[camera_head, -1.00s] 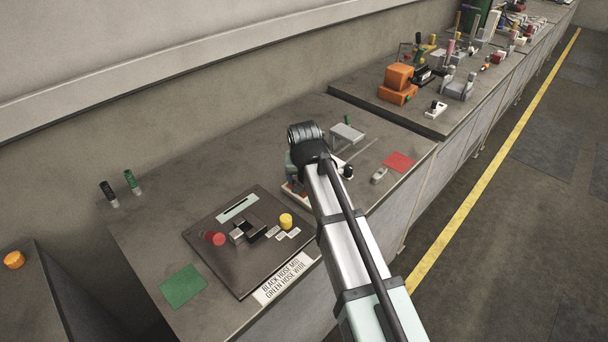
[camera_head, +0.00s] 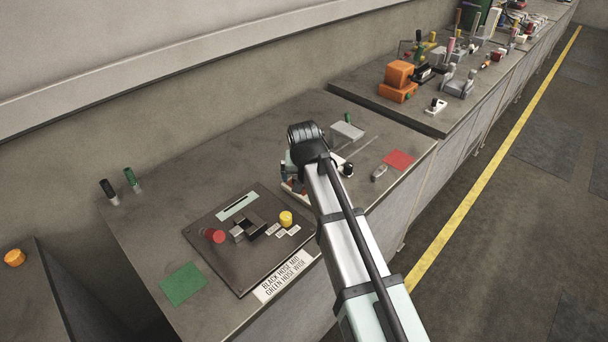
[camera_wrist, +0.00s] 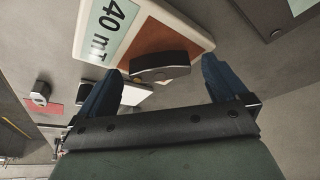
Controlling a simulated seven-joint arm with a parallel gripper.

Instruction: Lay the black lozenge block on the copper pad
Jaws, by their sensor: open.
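In the wrist view the black lozenge block (camera_wrist: 160,67) appears over the copper pad (camera_wrist: 160,36), with copper showing around it. I cannot tell for sure whether it touches the pad. The pad is set in a white-edged plate marked "40 mT" (camera_wrist: 113,18). My gripper (camera_wrist: 161,66) is open, with one dark blue finger on each side of the block and gaps visible.
A brown panel (camera_head: 215,260) with red and yellow knobs lies left of my arm. A green mat (camera_head: 183,284), a red mat (camera_head: 398,160) and a grey raised platform (camera_head: 347,131) are on the same bench. An orange block stack (camera_head: 398,80) stands on the farther bench.

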